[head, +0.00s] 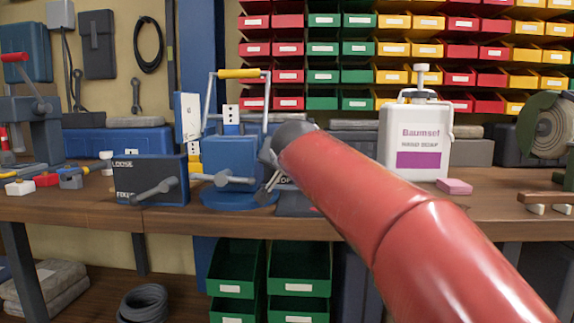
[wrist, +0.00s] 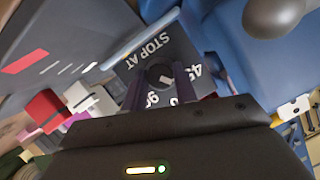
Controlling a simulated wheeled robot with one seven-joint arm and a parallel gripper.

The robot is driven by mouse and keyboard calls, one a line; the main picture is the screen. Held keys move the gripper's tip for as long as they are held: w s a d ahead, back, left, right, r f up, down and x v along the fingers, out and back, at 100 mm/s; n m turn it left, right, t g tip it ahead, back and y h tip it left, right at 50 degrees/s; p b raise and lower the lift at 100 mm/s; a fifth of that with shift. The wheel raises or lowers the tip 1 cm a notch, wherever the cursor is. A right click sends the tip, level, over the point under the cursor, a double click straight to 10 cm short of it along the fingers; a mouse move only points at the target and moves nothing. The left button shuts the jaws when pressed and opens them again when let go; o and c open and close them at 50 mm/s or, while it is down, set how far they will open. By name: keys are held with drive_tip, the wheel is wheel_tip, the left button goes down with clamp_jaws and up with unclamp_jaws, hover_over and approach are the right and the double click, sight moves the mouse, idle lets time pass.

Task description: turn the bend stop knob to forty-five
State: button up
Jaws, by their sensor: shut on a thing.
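The bend stop knob (wrist: 160,72) is a dark round knob on a dark plate (wrist: 150,52) marked "STOP AT" in the wrist view. Numbers that read like 45 and 90 show beside it, partly covered by my fingers. My gripper (wrist: 160,88) is shut on the knob, one finger on each side. A white mark shows by the knob, but I cannot tell which number it points to. In the head view my red arm hides the knob, and my gripper (head: 271,165) shows only in part at the blue bending machine (head: 230,158).
A dark LOOSE/FIXED panel (head: 125,180) with a grey lever stands left of the machine. A yellow-gripped handle (head: 240,73) rises above it. A soap dispenser (head: 414,145) and pink block (head: 454,186) stand to the right. The bench front (head: 480,222) at right is fairly clear.

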drive_tip(key=shift+a+n+h, duration=0.15)
drive_tip(key=shift+n+h, duration=0.75)
drive_tip(key=shift+n, duration=0.5)
drive_tip(key=o, duration=1)
drive_tip(key=shift+c, duration=0.2)
drive_tip(key=v, duration=0.7)
drive_tip(key=shift+s, duration=0.35)
drive_tip(key=shift+r, duration=0.15)
